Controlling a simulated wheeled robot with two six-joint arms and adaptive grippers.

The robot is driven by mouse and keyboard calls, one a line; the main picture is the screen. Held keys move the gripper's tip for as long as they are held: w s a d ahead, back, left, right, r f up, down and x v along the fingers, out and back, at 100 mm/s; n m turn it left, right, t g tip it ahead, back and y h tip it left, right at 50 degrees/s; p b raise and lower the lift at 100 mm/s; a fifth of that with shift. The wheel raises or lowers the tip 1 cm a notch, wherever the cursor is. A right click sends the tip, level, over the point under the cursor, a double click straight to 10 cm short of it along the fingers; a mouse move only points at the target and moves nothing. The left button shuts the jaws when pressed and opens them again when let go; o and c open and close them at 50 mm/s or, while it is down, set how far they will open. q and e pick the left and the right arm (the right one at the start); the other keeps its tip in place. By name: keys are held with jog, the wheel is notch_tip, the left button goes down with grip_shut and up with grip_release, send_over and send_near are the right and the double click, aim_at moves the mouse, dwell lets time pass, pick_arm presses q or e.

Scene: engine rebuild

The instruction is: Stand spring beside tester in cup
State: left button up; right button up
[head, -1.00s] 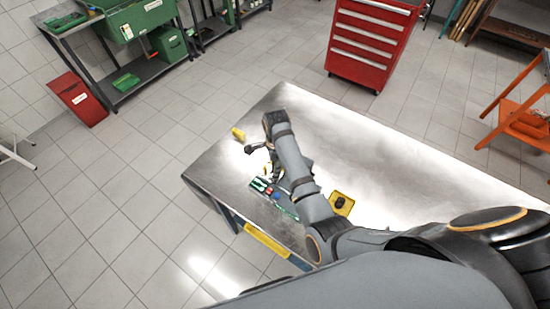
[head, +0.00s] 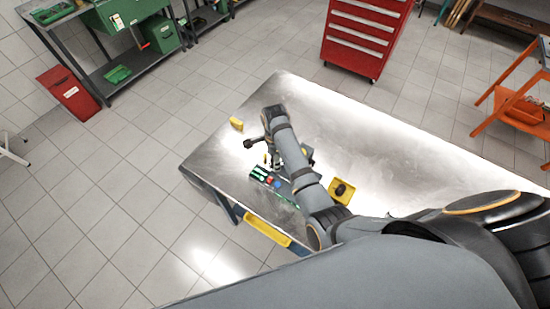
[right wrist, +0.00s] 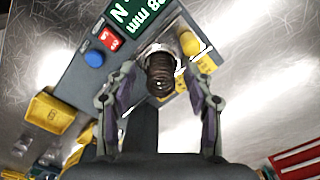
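The spring (right wrist: 160,72) is a dark coil between my right gripper's fingers in the right wrist view. Its far end sits at a pale metal ring that looks like the cup (right wrist: 150,50). The right gripper (right wrist: 167,68) has its fingers on both sides of the spring, with gaps seeming to show. In the head view the tester (head: 262,177) is on the table, partly covered by my right arm. My left gripper is not in view.
The steel table (head: 400,150) is mostly bare to the right. A yellow tray (head: 333,195) with a dark part and a yellow block (head: 236,124) stand on it. A yellow bin (head: 268,231) hangs at the table's edge. A red drawer cabinet (head: 360,40) stands behind.

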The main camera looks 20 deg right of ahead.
notch_tip(320, 180, up, 12)
dwell(0.6)
jog(key=shift+f, duration=0.1)
dwell(0.4)
